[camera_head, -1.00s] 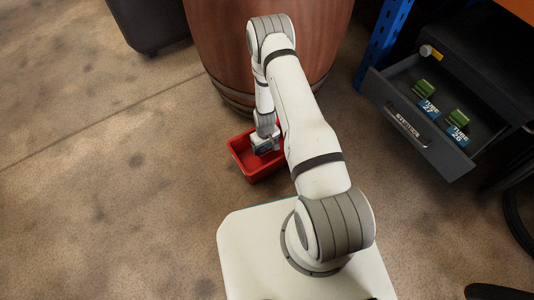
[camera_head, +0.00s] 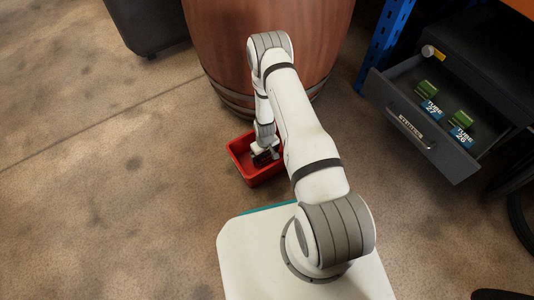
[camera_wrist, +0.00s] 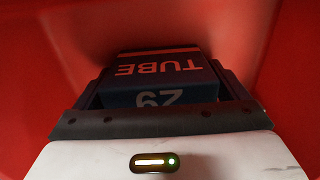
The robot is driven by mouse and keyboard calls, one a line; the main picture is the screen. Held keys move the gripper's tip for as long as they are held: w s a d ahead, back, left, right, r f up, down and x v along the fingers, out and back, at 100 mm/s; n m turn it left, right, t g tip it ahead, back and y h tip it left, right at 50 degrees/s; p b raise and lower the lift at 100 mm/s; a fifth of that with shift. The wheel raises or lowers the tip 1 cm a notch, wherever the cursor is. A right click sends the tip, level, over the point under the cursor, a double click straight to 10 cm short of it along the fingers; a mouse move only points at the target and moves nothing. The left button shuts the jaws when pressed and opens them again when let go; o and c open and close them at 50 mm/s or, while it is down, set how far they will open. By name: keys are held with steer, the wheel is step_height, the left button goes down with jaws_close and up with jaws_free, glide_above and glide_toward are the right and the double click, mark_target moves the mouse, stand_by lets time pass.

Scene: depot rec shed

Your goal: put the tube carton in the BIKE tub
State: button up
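The tube carton (camera_wrist: 160,70) is dark with a red band and the word TUBE and a number, probably 29, upside down in the wrist view. My gripper (camera_head: 262,156) is down inside a red tub (camera_head: 236,152). Its fingers lie close along both sides of the carton, and it looks shut on it. The tub's red walls (camera_wrist: 40,50) surround the carton in the wrist view. In the head view my arm hides most of the carton and part of the tub. No BIKE label shows on the tub.
A large wooden barrel (camera_head: 225,45) stands just behind the tub. An open grey drawer (camera_head: 455,160) at right holds two green-and-blue cartons (camera_head: 428,92) (camera_head: 462,120). A blue post (camera_head: 382,40) stands beside it. The floor at left is clear.

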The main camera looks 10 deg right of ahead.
steer(key=shift+o, duration=0.5)
steer(key=shift+r, duration=0.15)
step_height(320, 180, up, 12)
steer(key=p, duration=0.5)
step_height(320, 180, up, 31)
steer(key=s+m, duration=0.2)
steer(key=s+r+m+t, duration=0.1)
steer(key=s+r, duration=1.6)
steer(key=s, duration=0.1)
steer(key=shift+s+d+m, duration=0.3)
steer(key=shift+s+d, duration=0.1)
